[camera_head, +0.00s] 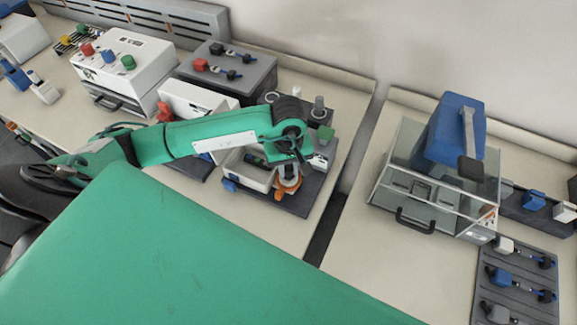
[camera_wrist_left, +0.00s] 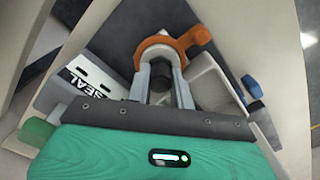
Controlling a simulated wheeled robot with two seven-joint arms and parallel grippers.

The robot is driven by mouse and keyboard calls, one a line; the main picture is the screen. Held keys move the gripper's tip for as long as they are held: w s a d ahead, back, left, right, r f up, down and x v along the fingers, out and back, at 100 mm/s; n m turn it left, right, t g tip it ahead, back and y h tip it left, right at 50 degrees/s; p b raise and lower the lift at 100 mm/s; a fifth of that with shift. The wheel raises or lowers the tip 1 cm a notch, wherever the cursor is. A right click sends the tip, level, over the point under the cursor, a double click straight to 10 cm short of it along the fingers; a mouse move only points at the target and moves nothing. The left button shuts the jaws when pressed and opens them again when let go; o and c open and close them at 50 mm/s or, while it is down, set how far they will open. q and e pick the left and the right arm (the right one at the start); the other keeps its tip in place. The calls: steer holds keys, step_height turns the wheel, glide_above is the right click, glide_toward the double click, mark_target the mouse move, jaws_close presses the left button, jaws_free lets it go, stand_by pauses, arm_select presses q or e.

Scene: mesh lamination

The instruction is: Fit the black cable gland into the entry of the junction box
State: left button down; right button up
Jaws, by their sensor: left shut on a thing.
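My left gripper (camera_head: 288,168) reaches down over the work mat from the left, at the right end of the pale open junction box (camera_head: 238,172). In the left wrist view its two grey fingers (camera_wrist_left: 163,85) are closed on the dark cable gland (camera_wrist_left: 164,70). An orange ring-shaped part (camera_wrist_left: 178,44) with a knob lies just beyond the fingertips; it also shows in the head view (camera_head: 288,190). The box wall (camera_wrist_left: 212,82) stands beside the fingers. The box entry is hidden, and I cannot tell whether the gland touches it. My right gripper is not in view.
A dark mat (camera_head: 305,202) lies under the box. A green block (camera_head: 325,133) and grey posts stand behind. A "SEAL" labelled part (camera_wrist_left: 88,88) is close left of the fingers. A clear-walled case with a blue machine (camera_head: 450,128) stands on the right bench, past a gap.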

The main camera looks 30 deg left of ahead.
mark_target(288, 169)
arm_select(q)
steer(key=shift+f, duration=0.15)
steer(key=c, duration=1.2)
jaws_free()
steer(key=shift+c, duration=0.2)
steer(key=shift+r, duration=0.25)
steer(key=shift+w+r, duration=0.1)
steer(key=shift+r, duration=0.15)
step_height(288, 169, up, 12)
steer(key=b, duration=0.3)
steer(key=shift+f, duration=0.25)
steer(key=shift+s+f, duration=0.1)
steer(key=shift+s, duration=0.1)
